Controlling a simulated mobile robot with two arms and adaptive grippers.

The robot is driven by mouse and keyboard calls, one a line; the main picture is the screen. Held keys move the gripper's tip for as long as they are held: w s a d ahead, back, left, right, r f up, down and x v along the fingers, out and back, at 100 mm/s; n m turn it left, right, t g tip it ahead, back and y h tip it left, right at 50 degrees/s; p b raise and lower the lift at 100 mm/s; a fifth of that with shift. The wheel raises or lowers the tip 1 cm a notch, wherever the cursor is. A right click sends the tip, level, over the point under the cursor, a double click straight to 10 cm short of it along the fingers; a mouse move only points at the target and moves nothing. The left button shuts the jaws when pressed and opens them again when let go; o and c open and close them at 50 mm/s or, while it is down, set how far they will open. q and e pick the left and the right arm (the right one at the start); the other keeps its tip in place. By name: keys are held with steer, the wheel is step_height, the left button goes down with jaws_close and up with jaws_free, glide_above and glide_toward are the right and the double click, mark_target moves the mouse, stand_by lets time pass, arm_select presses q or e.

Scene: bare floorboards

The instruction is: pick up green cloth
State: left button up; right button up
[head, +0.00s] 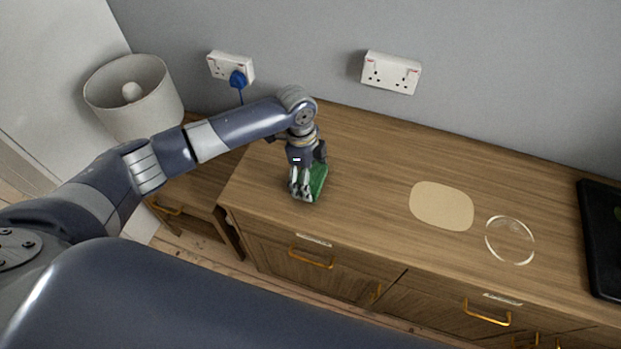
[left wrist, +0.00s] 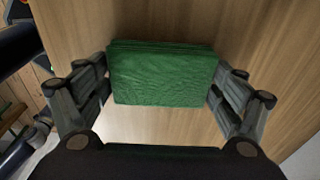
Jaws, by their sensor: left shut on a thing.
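The green cloth (left wrist: 163,75) is a folded, textured block between the two fingers in the left wrist view. In the head view the cloth (head: 318,182) shows at the left end of the wooden cabinet top, partly hidden by my gripper. My left gripper (head: 302,190) reaches down from above and is shut on the cloth, with a finger at each side of it. In the left wrist view the left gripper (left wrist: 163,88) spans the cloth's width. I cannot tell whether the cloth touches the cabinet top. My right gripper is not in view.
The wooden cabinet top (head: 370,165) is mostly clear. A beige rounded mat (head: 441,205) and a clear round dish (head: 510,240) lie to the right, with a black tray (head: 600,240) at the right edge. A lamp (head: 132,95) stands at the left; wall sockets (head: 391,73) are behind.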

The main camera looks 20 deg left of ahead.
mark_target(311, 180)
arm_select(q)
steer(key=shift+r, duration=0.65)
steer(key=shift+s+d+r+b, duration=0.1)
steer(key=shift+s+r+b, duration=0.1)
steer(key=shift+r+b, duration=0.25)
steer(key=shift+s+r+b, duration=0.2)
steer(key=shift+r, duration=0.4)
steer(key=s+d+b, duration=0.1)
steer(key=s+d, duration=0.1)
steer(key=s, duration=0.5)
steer(key=s+d+r, duration=0.1)
steer(key=s+d, duration=0.1)
steer(key=s, duration=0.5)
steer(key=shift+s+d+r+b, duration=0.25)
steer(key=shift+d+r+b, duration=0.05)
steer(key=shift+d+b, duration=0.1)
